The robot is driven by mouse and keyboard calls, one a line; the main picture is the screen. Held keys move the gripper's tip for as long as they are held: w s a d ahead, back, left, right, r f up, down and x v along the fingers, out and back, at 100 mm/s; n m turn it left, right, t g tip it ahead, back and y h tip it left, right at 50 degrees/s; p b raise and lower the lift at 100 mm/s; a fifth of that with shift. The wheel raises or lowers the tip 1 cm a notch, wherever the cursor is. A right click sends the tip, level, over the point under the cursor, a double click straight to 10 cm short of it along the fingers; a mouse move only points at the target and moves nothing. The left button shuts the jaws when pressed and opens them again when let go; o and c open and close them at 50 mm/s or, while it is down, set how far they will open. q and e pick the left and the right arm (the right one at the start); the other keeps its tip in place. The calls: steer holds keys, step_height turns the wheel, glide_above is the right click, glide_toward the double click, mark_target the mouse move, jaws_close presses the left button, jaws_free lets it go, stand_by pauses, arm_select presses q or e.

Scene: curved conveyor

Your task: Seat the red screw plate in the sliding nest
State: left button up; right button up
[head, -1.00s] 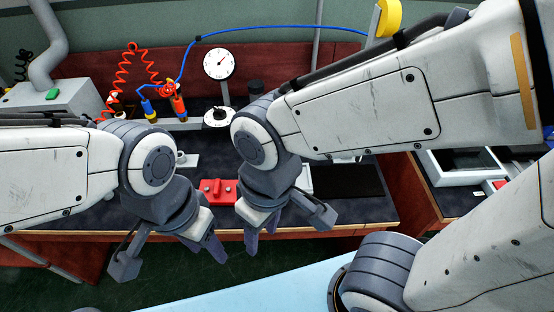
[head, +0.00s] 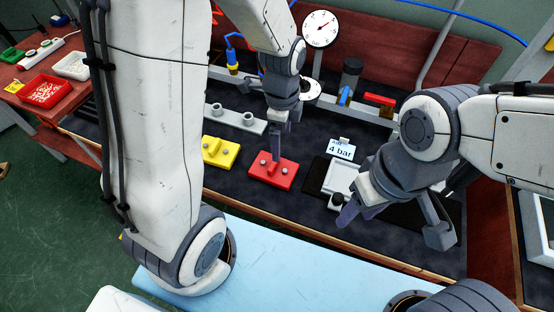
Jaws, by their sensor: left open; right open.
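The red screw plate (head: 283,179), with two pale screws on top, lies flat on the dark bench mat in the middle. My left gripper (head: 276,155) points down over it, its fingers in front of the plate's back part. I cannot tell whether they touch it. The pale grey frame (head: 338,178), which looks like the sliding nest, lies right of the plate on a black strip, with a dark knob at its front. My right gripper (head: 392,228) is open and empty in front of it and hides its right part.
A yellow plate (head: 220,152) lies left of the red one. A grey rail (head: 236,119) with round posts is behind. A "4 bar" card (head: 341,149) stands behind the nest. A dial gauge (head: 320,28) stands at the back. Red (head: 44,92) and white trays stand far left.

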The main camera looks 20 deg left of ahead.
arm_select(q)
step_height(320, 180, down, 2)
steer(key=w+a+f+m, duration=0.1)
steer(key=a, duration=0.1)
glide_above(274, 163)
steer(key=shift+m, duration=0.3)
step_height(274, 163, down, 4)
steer(key=shift+w+f+b, duration=0.1)
steer(key=shift+b, duration=0.2)
step_height(274, 163, down, 6)
steer(key=shift+r, duration=0.2)
steer(key=c, duration=1.5)
